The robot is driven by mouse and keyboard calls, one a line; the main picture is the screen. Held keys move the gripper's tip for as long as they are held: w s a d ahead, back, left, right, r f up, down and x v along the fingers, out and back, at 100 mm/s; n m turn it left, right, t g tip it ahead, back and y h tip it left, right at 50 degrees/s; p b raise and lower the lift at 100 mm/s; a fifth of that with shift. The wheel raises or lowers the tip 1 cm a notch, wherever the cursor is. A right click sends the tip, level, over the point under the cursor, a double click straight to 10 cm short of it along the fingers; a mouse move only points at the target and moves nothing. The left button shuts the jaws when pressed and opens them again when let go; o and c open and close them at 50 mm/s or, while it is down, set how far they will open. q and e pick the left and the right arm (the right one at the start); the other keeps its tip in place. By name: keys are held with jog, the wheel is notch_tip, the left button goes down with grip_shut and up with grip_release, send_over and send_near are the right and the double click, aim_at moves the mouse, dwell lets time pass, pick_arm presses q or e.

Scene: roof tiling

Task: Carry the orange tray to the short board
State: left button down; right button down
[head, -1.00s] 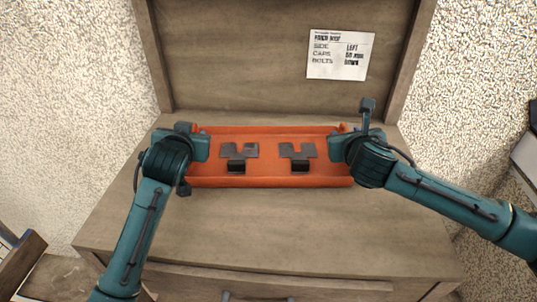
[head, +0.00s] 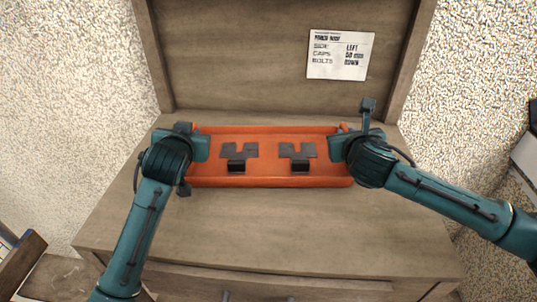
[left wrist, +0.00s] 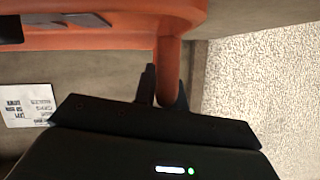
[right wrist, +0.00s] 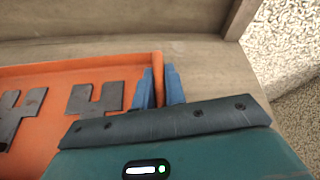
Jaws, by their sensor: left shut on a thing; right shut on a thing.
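The orange tray (head: 270,181) is in the middle of the head view, over the wooden bench top, with two dark notched metal pieces (head: 239,151) (head: 297,151) lying in it. My left gripper (head: 202,147) is at the tray's left end; in the left wrist view its fingers (left wrist: 168,92) are shut on the tray's orange end bar. My right gripper (head: 338,148) is at the right end; in the right wrist view its blue fingers (right wrist: 160,88) are shut on the tray's end wall. I cannot tell whether the tray touches the bench. No short board is identifiable.
The wooden bench (head: 300,235) has bare room in front of the tray. Its back panel (head: 230,60) rises behind, carrying a white paper note (head: 340,55) with printed text. Rough pale walls flank the bench. A wooden item (head: 20,262) shows at the lower left.

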pick_arm(q)
jog(key=shift+r, duration=0.1)
